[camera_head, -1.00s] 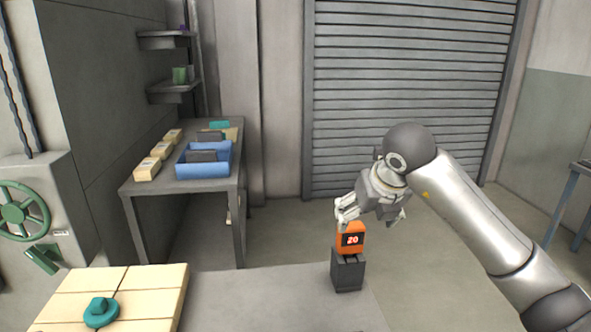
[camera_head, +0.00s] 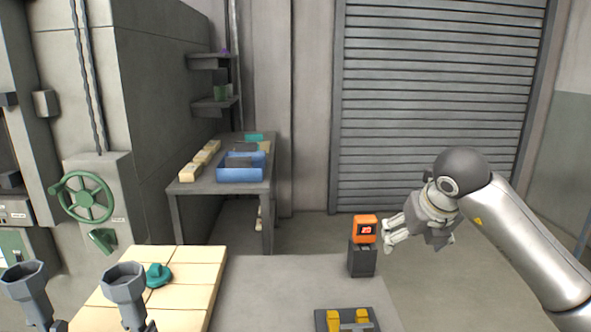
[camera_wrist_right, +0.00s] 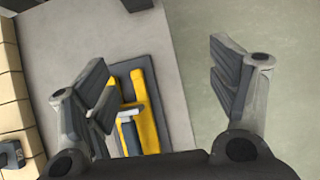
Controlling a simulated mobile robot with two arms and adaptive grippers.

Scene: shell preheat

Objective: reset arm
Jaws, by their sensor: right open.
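My right gripper (camera_head: 392,232) is open and empty, to the right of an orange device with a red number display (camera_head: 366,229) that sits on a dark grey block (camera_head: 362,262). A gap shows between the fingertips and the device. In the right wrist view my right gripper (camera_wrist_right: 165,90) has its two fingers wide apart, with nothing between the tips. Below it lies a dark tray (camera_wrist_right: 160,76) with yellow parts (camera_wrist_right: 146,110). My left gripper is not in view.
The grey table (camera_head: 285,285) carries pale blocks (camera_head: 190,275) with a teal knob (camera_head: 158,275), and the dark tray (camera_head: 322,323). Two grey cups (camera_head: 124,277) stand at lower left. A side table with a blue bin (camera_head: 241,174) stands behind. A green handwheel (camera_head: 87,197) is at left.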

